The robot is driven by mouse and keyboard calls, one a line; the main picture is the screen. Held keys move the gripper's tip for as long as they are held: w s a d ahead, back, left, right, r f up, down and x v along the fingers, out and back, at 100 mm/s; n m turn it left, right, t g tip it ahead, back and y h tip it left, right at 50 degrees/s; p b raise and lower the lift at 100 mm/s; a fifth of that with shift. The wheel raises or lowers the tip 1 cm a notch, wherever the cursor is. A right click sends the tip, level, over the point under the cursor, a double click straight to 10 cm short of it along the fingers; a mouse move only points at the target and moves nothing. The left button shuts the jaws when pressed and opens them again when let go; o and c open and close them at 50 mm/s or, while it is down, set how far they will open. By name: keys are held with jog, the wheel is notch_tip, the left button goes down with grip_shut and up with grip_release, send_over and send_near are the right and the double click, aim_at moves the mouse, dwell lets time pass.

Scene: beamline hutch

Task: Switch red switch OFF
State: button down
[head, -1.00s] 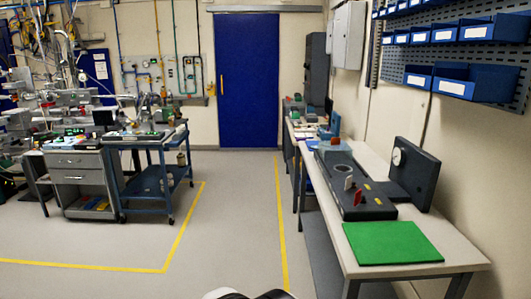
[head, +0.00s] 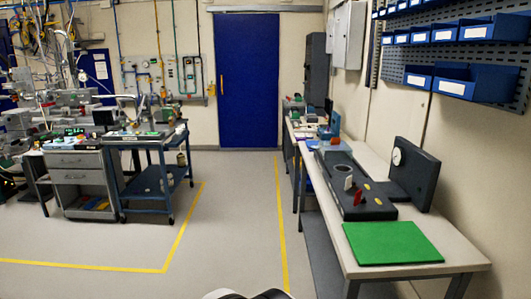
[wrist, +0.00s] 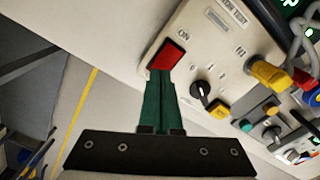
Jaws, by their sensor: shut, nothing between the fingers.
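The red switch (wrist: 165,58) is a square red rocker on a pale control panel (wrist: 212,60) in the wrist view. "ON" is printed just above and right of it. My gripper (wrist: 160,76) has two green fingers, shut together and empty. Their tips are at the lower edge of the red switch in the picture; I cannot tell whether they touch it. The tips hide any marking below the switch. Which way the rocker is tilted is unclear. I cannot make out this switch or my gripper in the head view.
Right of the switch are a black knob (wrist: 200,91), a yellow button (wrist: 219,109) and a yellow plug (wrist: 268,75). Cables hang farther right. In the head view, a bench (head: 455,262) bears a green mat (head: 393,243). The floor between carts and bench is clear.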

jog(key=shift+f, duration=0.6)
jog(key=shift+r, duration=3.55)
